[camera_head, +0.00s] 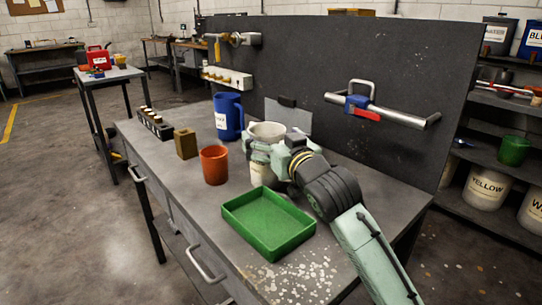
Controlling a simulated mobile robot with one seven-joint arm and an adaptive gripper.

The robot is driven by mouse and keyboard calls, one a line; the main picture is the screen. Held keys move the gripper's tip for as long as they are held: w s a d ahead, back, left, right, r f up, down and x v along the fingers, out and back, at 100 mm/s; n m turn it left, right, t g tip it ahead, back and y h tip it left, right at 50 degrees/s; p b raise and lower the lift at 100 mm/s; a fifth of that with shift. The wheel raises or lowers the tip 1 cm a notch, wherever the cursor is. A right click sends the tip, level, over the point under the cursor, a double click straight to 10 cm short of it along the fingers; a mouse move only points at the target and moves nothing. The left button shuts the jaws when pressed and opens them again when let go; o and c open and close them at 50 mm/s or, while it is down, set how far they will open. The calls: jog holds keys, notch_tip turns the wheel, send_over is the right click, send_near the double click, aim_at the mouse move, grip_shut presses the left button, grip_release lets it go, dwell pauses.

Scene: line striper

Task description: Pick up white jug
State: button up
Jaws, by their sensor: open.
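The white jug (267,130) stands upright on the grey workbench (218,215), near the dark back panel. Its rim and lower body show, while my gripper hides its middle. My gripper (259,153) is open at the jug's near side, at about mid-height. I cannot tell whether its fingers are around the jug or only in front of it, or whether they touch it.
A blue jug (228,115) and an orange cup (214,165) stand left of the white jug. A brown block (186,144) is farther left. A green tray (268,224) lies in front, below my arm. The upright panel (400,80) bounds the bench behind.

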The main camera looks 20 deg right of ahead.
jog(key=shift+w, duration=1)
jog(key=c, duration=1.6)
jog(key=shift+c, duration=0.4)
jog(key=shift+r, duration=0.1)
